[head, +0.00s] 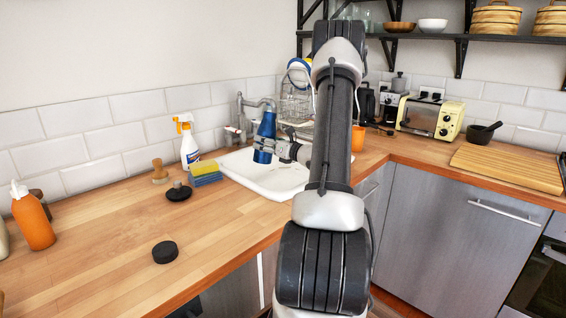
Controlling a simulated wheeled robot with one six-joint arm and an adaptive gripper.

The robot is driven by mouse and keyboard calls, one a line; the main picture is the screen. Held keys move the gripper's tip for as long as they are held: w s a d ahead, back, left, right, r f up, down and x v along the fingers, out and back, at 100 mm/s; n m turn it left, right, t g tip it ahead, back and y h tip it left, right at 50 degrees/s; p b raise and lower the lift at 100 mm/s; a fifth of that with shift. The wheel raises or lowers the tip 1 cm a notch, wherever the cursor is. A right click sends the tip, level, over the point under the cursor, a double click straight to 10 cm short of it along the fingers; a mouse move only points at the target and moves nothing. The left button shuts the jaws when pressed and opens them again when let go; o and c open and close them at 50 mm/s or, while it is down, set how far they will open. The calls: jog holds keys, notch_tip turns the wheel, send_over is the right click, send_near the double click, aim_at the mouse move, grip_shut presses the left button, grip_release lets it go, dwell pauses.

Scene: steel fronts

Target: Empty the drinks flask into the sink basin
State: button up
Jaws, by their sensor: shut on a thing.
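The blue drinks flask (267,127) is held over the white sink basin (243,172). It stands nearly upright, its narrower end up and leaning slightly right. My gripper (265,147) is shut on the flask's lower part, coming from the right. Whether the flask's mouth is open is too small to tell, and no liquid shows leaving it. My arm hides the right part of the sink. A metal tap (243,112) stands behind the sink, left of the flask.
A spray bottle (189,145), stacked sponges (205,173), a black knobbed piece (179,192) and a wooden-handled brush (159,172) stand left of the sink. A black disc (165,252) lies on the wooden worktop (105,235). A dish rack (294,104) stands behind the flask.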

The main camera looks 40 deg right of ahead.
aim_at(274, 137)
jog(key=shift+d+n, duration=0.45)
jog(key=shift+n, duration=0.05)
jog(key=shift+r, duration=1.5)
